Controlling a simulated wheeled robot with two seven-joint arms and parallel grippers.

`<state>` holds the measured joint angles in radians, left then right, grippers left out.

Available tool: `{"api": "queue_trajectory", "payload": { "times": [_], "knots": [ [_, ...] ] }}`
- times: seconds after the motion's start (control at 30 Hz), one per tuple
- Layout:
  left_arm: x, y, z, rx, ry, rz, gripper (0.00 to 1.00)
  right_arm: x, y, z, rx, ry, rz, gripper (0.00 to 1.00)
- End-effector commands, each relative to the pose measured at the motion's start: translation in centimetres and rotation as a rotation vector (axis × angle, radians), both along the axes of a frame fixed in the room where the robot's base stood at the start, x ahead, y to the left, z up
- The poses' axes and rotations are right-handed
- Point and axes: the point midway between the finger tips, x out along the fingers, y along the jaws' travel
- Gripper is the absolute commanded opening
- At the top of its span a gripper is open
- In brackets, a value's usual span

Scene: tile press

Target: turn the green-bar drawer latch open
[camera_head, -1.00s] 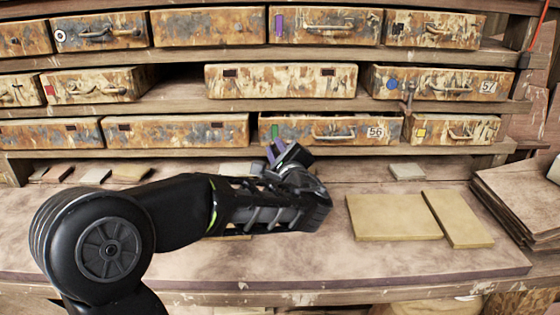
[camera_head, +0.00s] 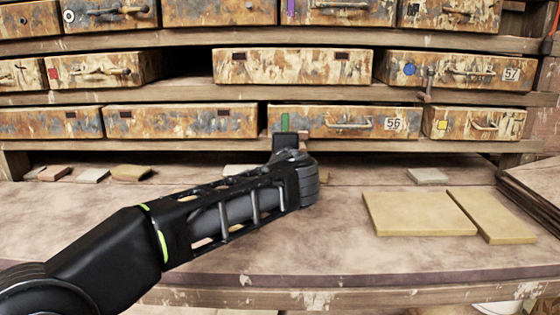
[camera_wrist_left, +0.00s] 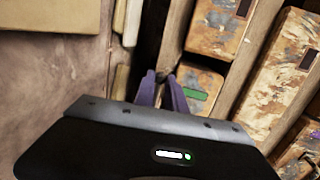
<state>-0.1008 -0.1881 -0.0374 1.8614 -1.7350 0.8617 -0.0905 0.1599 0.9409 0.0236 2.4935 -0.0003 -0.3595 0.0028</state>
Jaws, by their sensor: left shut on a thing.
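The green-bar drawer (camera_head: 345,123) is in the lowest row, with a green bar (camera_head: 284,122) at its left end, a curved handle and a "56" label. Its front also shows in the left wrist view, with the green bar (camera_wrist_left: 195,95) just right of the fingers. My left gripper (camera_head: 287,143) is at the drawer's lower left in the head view, where its own body hides the fingertips. In the left wrist view its purple fingers (camera_wrist_left: 167,85) close on a small dark piece beside the green bar, apparently the latch. Most of the latch is hidden. My right gripper is not in view.
The blue-dot drawer (camera_head: 455,72) above right has a dark latch (camera_head: 428,84) at its lower left. The yellow-square drawer (camera_head: 475,124) is to the right. Small tiles (camera_head: 131,172) lie below the shelf.

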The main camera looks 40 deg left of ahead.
Motion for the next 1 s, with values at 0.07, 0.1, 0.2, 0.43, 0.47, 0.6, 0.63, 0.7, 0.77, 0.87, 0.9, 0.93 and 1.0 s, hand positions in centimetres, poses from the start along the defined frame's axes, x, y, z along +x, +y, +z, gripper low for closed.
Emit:
{"api": "queue_trajectory", "payload": {
  "times": [0.07, 0.1, 0.2, 0.43, 0.47, 0.6, 0.63, 0.7, 0.77, 0.87, 0.9, 0.93, 1.0],
  "knots": [
    [-0.02, 0.03, -0.21, -0.009, -0.005, 0.001, 0.0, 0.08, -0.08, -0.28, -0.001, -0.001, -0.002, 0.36],
    [-0.02, 0.03, -0.18, -0.012, -0.007, 0.001, 0.0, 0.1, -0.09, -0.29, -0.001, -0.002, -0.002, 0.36],
    [-0.02, 0.02, -0.16, -0.014, -0.008, 0.001, 0.0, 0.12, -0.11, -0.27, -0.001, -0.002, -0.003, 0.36],
    [-0.01, 0.03, -0.2, -0.013, -0.007, 0.001, 0.0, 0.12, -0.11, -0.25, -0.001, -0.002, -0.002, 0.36],
    [-0.01, 0.02, -0.21, -0.014, -0.006, 0.001, 0.17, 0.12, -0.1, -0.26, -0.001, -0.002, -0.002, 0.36],
    [-0.01, 0.03, -0.19, -0.012, -0.006, 0.001, 0.29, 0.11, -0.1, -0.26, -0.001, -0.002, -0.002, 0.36],
    [-0.01, 0.04, -0.17, -0.012, -0.006, 0.001, 0.3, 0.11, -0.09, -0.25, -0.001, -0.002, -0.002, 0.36],
    [-0.01, 0.03, -0.14, -0.012, -0.007, 0.001, 0.3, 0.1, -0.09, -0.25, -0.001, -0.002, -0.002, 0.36],
    [-0.01, 0.03, -0.13, -0.012, -0.007, 0.001, 0.3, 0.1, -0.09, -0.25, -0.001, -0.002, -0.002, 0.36],
    [-0.03, 0.0, -0.11, -0.012, -0.007, 0.001, 0.3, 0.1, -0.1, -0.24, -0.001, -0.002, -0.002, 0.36],
    [-0.09, -0.06, -0.07, -0.011, -0.008, 0.001, 0.3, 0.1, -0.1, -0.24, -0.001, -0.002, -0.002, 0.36],
    [-0.17, -0.14, -0.03, -0.012, -0.008, 0.001, 0.3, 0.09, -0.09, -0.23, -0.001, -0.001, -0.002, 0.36],
    [-0.51, -0.46, 0.1, -0.012, -0.008, 0.0, 0.3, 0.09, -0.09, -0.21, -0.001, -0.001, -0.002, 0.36]
  ]
}}
